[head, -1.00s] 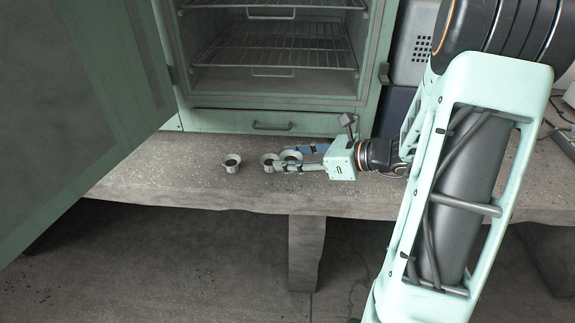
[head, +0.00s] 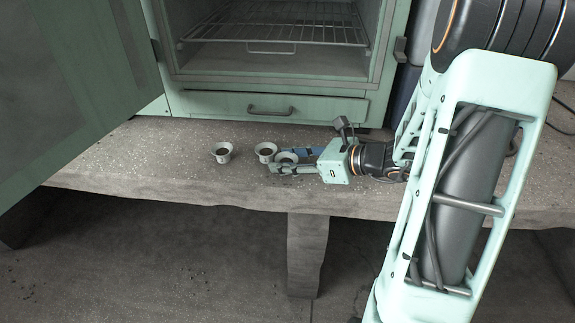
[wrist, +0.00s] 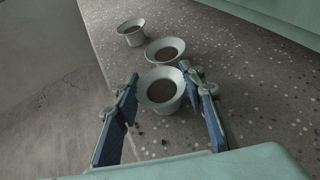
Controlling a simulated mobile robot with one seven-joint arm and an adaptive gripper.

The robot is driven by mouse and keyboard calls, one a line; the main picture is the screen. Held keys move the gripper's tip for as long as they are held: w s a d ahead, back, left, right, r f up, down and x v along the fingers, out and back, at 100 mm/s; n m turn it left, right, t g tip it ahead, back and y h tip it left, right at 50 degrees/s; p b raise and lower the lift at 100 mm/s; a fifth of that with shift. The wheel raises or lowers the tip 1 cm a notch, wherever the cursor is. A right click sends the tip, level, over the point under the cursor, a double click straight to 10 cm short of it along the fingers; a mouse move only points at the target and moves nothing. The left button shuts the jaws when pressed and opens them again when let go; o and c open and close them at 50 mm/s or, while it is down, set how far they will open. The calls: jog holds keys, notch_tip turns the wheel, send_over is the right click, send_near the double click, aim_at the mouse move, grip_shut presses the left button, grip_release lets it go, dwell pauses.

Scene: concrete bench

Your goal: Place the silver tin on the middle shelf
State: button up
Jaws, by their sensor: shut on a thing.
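A flared silver tin (head: 287,157) with a dark inside stands on the concrete bench, the rightmost of three alike. In the wrist view this tin (wrist: 161,90) sits between the two blue-padded fingers of my gripper (wrist: 158,79), which is shut on it. In the head view my gripper (head: 276,161) reaches in from the right, low over the bench. A wire shelf (head: 275,36) shows inside the open green cabinet; I cannot tell from this view which level it is.
Two more such tins, a near one (head: 265,151) and a farther one (head: 222,152), stand to the left on the bench (head: 150,170). The cabinet door (head: 75,90) hangs open at the left. A drawer (head: 270,107) lies below the cabinet opening. The bench's front edge is close to the tins.

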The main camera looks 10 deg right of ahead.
jog(key=shift+f, duration=0.15)
jog(key=shift+f, duration=0.15)
jog(key=o, duration=1.2)
jog(key=shift+o, duration=0.2)
